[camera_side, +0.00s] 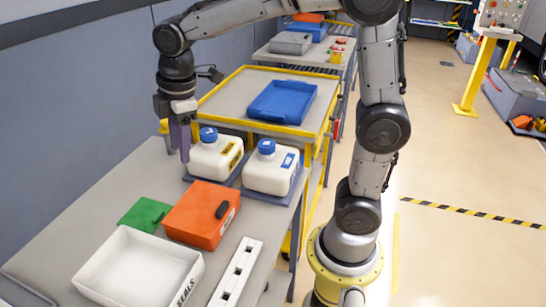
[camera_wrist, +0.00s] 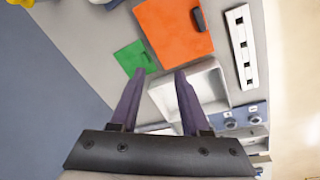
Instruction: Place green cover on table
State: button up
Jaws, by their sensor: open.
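My gripper (camera_side: 183,158) is raised above the table, behind the green cover and close to the left white jug in the side view. Its two purple fingers point down. In the wrist view my gripper (camera_wrist: 159,72) has its fingers spread with nothing between them.
The orange box (camera_side: 202,213) with a black handle stands right of the green cover. A white tray marked SEALS (camera_side: 121,277) is in front. A white slotted strip (camera_side: 236,272) lies to the right. Two blue-capped jugs (camera_side: 271,168) stand behind. Table left of the cover is clear.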

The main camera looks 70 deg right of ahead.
jog(key=s+d+m+t, duration=0.1)
jog(key=s+m, duration=0.4)
jog(key=s, duration=0.5)
jog(key=s+d+m+t, duration=0.1)
jog(key=s+m+t, duration=0.1)
jog(key=s+m, duration=0.4)
jog(key=s, duration=0.3)
jog(key=shift+s+d+f+t, duration=0.3)
jog(key=shift+s, duration=0.1)
